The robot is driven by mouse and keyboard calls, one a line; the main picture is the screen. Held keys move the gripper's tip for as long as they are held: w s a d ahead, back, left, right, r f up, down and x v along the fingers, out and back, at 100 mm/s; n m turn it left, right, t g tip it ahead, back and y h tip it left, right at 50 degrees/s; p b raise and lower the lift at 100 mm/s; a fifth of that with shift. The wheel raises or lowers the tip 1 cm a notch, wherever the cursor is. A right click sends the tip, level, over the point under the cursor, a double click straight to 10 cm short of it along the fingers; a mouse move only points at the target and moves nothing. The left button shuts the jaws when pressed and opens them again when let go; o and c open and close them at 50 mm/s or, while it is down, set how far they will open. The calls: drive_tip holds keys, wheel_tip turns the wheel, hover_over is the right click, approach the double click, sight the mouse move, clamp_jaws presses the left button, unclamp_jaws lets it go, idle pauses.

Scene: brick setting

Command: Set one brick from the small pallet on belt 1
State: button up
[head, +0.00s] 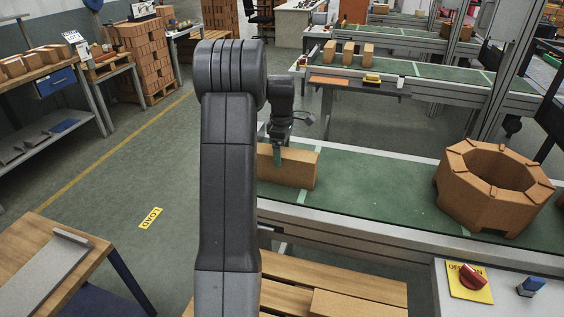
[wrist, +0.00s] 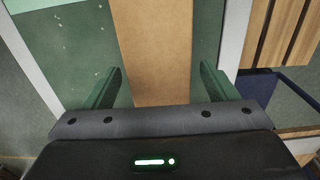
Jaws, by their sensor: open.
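A tan brick (head: 298,172) stands on its long edge on the near green belt (head: 385,195), close to the belt's left end. My gripper (head: 279,155) is over this brick. In the wrist view the brick (wrist: 153,45) lies between the two spread green fingers of my gripper (wrist: 160,85), with a gap on both sides. The small slatted wooden pallet (head: 290,285) is below the belt's front edge, partly hidden by my arm; one brick (head: 355,304) shows on it. The pallet's slats also show at the upper right of the wrist view (wrist: 280,35).
A large octagonal brick ring (head: 492,187) stands on the belt to the right. A control box with a red knob (head: 472,278) is at the front right. A second belt (head: 430,72) behind carries several bricks. A wooden table (head: 45,265) is at the lower left.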

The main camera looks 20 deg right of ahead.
wheel_tip(320, 180, up, 7)
idle(0.3)
